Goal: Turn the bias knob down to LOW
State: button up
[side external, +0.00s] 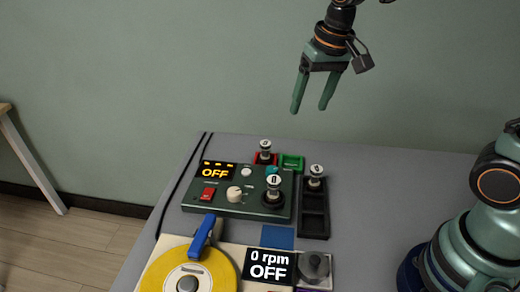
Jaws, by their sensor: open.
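A dark green control box (225,209) sits on the grey table, with a display (215,171) reading OFF in orange. A cream knob (234,193) on its top, right of a red switch (208,193), looks like the bias knob. Its markings are too small to read, so its setting cannot be told. My gripper (310,108) is open and empty, fingers pointing down, high above the back of the table and well clear of the box.
A part marked 0 (273,187) stands on the box right of the cream knob. Similar parts stand in a red tray (257,160) and a black rack (314,222); a green tray (291,162) is near. In front are a yellow disc (160,276), blue lever (203,236) and grey knob (313,266).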

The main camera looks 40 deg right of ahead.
aim_at(272, 169)
jog(key=w+a+f+m+g, duration=0.2)
jog(key=w+a+f+g, duration=0.15)
jog(key=w+f, duration=0.4)
jog(key=shift+m+t, duration=0.3)
jog(key=shift+t, duration=0.15)
jog(key=f, duration=1.2)
jog(key=shift+s+a+f, duration=0.3)
jog(key=shift+s+f, duration=0.05)
jog(key=shift+s, duration=0.05)
grip_shut()
